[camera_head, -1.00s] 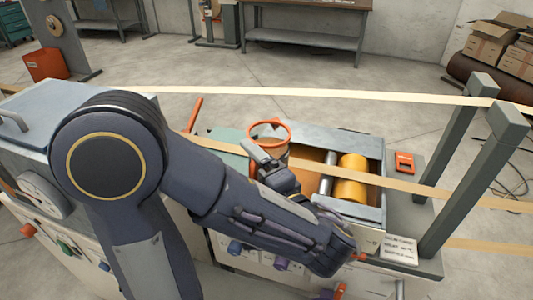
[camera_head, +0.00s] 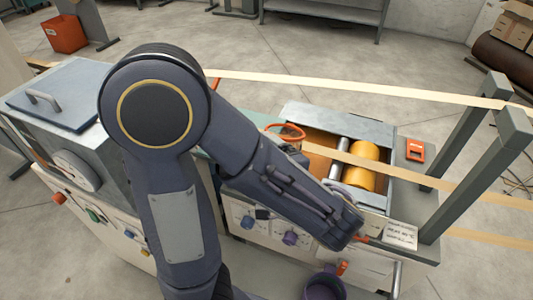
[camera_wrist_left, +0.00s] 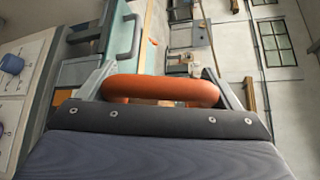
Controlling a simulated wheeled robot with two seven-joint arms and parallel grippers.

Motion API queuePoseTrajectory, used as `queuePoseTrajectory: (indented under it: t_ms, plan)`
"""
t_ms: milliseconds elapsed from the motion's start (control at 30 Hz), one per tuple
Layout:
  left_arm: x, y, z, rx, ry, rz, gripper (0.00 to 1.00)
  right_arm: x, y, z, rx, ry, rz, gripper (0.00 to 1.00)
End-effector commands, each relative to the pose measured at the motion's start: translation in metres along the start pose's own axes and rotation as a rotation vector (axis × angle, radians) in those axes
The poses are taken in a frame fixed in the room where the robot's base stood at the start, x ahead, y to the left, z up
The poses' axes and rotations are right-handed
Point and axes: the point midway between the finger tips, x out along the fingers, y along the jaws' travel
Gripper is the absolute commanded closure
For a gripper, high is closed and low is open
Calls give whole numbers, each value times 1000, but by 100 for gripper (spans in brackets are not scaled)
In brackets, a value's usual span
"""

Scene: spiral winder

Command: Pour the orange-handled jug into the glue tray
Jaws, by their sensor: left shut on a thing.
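The orange-handled jug (camera_head: 293,145) is mostly behind my left forearm in the head view; its orange rim (camera_head: 286,130) shows as a flattened ring at the left end of the glue tray. The left wrist view shows its orange handle (camera_wrist_left: 165,90) between the fingers of my left gripper (camera_wrist_left: 160,85), which is shut on it. In the head view the left gripper is hidden by my arm. The glue tray (camera_head: 340,116) is an open grey metal box with amber glue, a metal bar and a yellow roller. Any liquid in the jug is hidden. My right gripper is not visible.
Paper strips (camera_head: 370,90) run across above and behind the tray, one over it. Two grey posts (camera_head: 475,180) stand at the right. A small orange device (camera_head: 415,149) and a label card (camera_head: 399,235) lie right of the tray. A purple bucket (camera_head: 325,288) is below.

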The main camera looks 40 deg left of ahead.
Motion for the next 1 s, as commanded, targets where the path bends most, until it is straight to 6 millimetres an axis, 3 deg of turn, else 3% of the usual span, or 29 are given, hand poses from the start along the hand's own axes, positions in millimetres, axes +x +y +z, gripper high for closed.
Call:
queuePoseTrajectory:
  t_ms: [1000]
  plan:
    - [-3, -21, 5, 230, -2, 169, 62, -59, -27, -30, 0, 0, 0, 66]
